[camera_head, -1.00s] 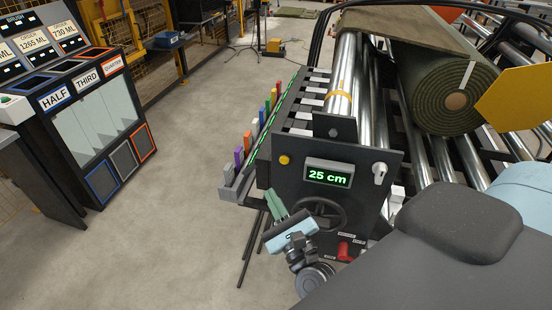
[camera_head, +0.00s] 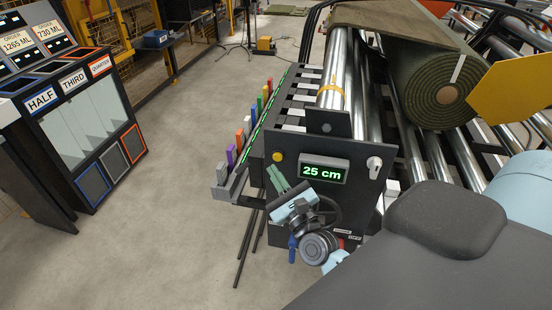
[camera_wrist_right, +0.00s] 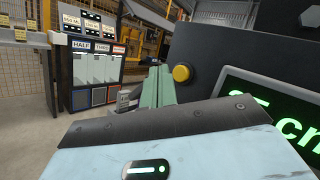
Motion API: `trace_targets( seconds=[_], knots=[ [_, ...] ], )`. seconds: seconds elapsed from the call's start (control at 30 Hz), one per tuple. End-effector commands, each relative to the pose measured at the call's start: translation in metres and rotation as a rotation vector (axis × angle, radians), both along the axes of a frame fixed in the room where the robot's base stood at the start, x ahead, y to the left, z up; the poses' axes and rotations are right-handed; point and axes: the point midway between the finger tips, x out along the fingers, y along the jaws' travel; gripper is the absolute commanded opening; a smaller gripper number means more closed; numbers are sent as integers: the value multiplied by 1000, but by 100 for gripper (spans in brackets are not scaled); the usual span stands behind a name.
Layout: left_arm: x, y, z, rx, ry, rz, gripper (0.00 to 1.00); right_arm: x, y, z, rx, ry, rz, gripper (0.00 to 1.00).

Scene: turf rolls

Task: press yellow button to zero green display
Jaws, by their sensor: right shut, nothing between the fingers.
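The yellow button (camera_head: 277,157) sits on the dark front panel of the machine, left of the green display (camera_head: 322,172), which reads "25 cm". My right gripper (camera_head: 275,177) has its green fingers shut and empty, just below the button in the head view. In the right wrist view the fingers (camera_wrist_right: 158,86) point forward, a little left of the button (camera_wrist_right: 182,73), and do not appear to touch it. The display (camera_wrist_right: 275,115) is cut off at the right of that view. My left gripper is not in view.
A white knob (camera_head: 374,163) is right of the display, and a handwheel sits below it, partly behind my right arm. Coloured blocks (camera_head: 240,138) line the machine's left side. A turf roll (camera_head: 437,85) lies on the rollers. A labelled cabinet (camera_head: 80,130) stands left across clear floor.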

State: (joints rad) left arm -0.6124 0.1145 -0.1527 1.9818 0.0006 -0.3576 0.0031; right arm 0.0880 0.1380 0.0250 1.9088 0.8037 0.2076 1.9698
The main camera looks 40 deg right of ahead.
Motion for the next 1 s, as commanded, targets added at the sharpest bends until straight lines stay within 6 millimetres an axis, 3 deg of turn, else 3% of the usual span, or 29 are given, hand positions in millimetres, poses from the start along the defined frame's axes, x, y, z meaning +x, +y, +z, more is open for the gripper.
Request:
trace_targets(
  seconds=[0.27,1.0],
  knots=[
    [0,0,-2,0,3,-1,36,9,-11,0,0,0,0,0],
    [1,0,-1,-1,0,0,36,9,-11,0,0,0,0,0]
  ],
)
